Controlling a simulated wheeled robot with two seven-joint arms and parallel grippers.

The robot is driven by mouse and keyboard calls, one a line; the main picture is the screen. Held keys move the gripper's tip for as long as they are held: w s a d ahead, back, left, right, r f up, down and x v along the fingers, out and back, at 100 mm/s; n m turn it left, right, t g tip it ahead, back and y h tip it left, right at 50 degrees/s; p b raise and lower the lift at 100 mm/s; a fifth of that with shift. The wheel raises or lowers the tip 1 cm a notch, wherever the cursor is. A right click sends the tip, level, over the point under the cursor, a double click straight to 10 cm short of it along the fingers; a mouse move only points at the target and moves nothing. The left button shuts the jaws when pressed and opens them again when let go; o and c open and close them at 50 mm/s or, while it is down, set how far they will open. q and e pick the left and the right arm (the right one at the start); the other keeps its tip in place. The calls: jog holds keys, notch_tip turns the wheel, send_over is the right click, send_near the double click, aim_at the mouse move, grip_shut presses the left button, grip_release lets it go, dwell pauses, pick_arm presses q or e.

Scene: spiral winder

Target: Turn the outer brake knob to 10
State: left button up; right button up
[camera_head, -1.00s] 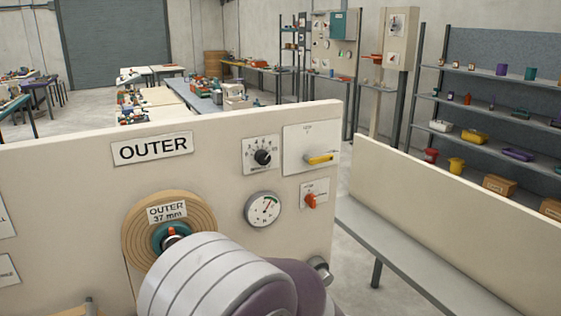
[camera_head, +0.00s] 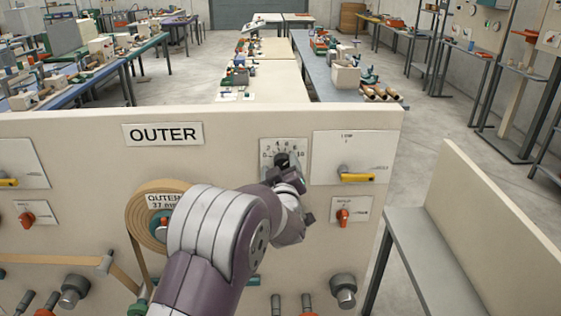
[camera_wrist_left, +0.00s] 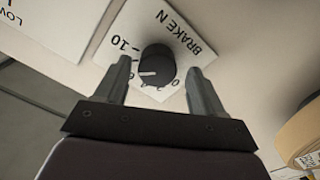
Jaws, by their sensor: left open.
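The outer brake knob (camera_head: 282,159) is a round black knob on a white scale plate (camera_head: 267,149) numbered 0 to 10, right of the OUTER sign (camera_head: 163,134). My left gripper (camera_head: 285,174) is at the knob and hides its lower part. In the left wrist view the knob (camera_wrist_left: 158,61) shows between the two fingers of my left gripper (camera_wrist_left: 160,70), which is open with one finger on either side. I cannot tell whether the fingers touch it. The knob's white mark points toward the middle numbers; its exact reading is unclear. My right gripper is not in view.
Right of the scale plate are a yellow lever (camera_head: 357,178) and a red switch (camera_head: 343,215). A roll of brown tape (camera_head: 150,228) is on the panel's left part. A low beige wall with a grey ledge (camera_head: 425,250) stands to the right.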

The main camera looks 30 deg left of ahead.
pick_arm(q)
jog(key=shift+a, duration=0.2)
jog(key=shift+w+d+f, duration=0.1)
jog(key=shift+w+d, duration=0.2)
jog(key=shift+w, duration=0.15)
jog(key=shift+a, duration=0.1)
jog(key=c, duration=1.1)
jog(key=shift+o, duration=0.2)
jog(key=shift+m, duration=0.3)
jog(key=shift+m+b, duration=0.3)
jog(key=shift+m, duration=0.5)
jog(key=shift+r+m, duration=0.2)
jog(key=shift+m, duration=1.6)
